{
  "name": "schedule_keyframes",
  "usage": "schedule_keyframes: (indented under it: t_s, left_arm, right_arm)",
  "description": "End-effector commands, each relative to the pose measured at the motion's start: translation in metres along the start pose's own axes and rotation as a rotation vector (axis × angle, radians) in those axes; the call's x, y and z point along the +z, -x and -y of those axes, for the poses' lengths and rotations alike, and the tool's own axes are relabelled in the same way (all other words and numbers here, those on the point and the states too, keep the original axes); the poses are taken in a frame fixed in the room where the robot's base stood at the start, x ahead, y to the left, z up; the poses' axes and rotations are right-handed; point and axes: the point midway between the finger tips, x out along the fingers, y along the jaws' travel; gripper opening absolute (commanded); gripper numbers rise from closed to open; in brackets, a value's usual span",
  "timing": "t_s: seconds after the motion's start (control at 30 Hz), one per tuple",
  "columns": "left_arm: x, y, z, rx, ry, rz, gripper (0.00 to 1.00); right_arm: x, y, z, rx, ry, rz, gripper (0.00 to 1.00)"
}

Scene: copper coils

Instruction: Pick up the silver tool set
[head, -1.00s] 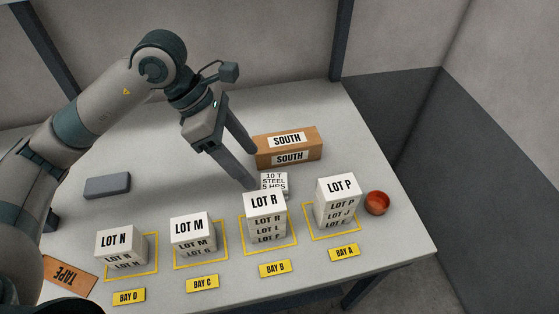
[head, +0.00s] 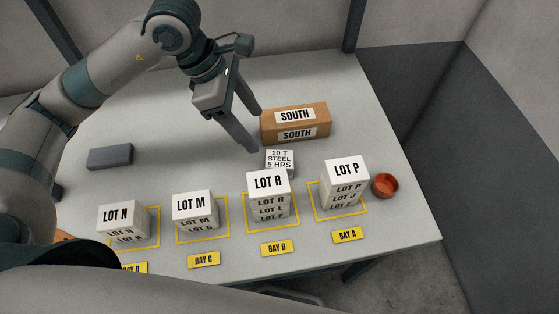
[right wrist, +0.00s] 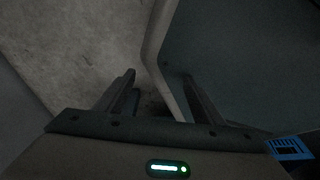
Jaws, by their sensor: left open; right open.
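I see nothing that I can identify as a silver tool set in either view. My left gripper (head: 257,131) is open and empty above the table, just left of the brown box marked SOUTH (head: 296,122) and above and behind the white block marked 10 T STEEL 5 HRS (head: 279,161). My right gripper (right wrist: 158,76) is open and empty in the right wrist view, with a dim surface and an edge beyond its fingers. A dark grey block (head: 110,157) lies on the left of the table.
White labelled stacks LOT N (head: 122,221), LOT M (head: 194,209), LOT R (head: 268,190) and LOT P (head: 345,177) stand in yellow outlines along the front. A red bowl (head: 385,185) stands right of LOT P. The middle left of the table (head: 165,130) is clear.

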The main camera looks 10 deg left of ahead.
Motion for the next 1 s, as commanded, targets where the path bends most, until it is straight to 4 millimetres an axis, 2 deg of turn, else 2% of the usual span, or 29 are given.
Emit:
schedule_keyframes:
  t_s: [0.2, 0.33, 0.5, 0.63, 1.0]
  left_arm:
    - [0.001, -0.032, 0.002, -0.006, 0.002, -0.001, 0.66]
    - [0.001, -0.056, 0.002, -0.006, 0.002, -0.002, 0.66]
    - [0.001, -0.084, 0.001, -0.005, 0.002, -0.001, 0.66]
    - [0.0, -0.097, 0.001, -0.002, 0.0, -0.001, 0.66]
    - [0.0, -0.102, 0.0, 0.0, 0.0, 0.0, 0.66]
  right_arm:
    - [0.04, 0.01, -0.015, 0.016, -0.004, 0.103, 0.62]
    - [0.054, 0.019, -0.015, 0.016, -0.004, 0.137, 0.62]
    - [0.049, 0.027, -0.014, 0.015, -0.004, 0.131, 0.62]
    - [0.048, 0.03, -0.013, 0.014, -0.004, 0.13, 0.62]
    - [0.048, 0.03, -0.012, 0.013, -0.004, 0.128, 0.62]
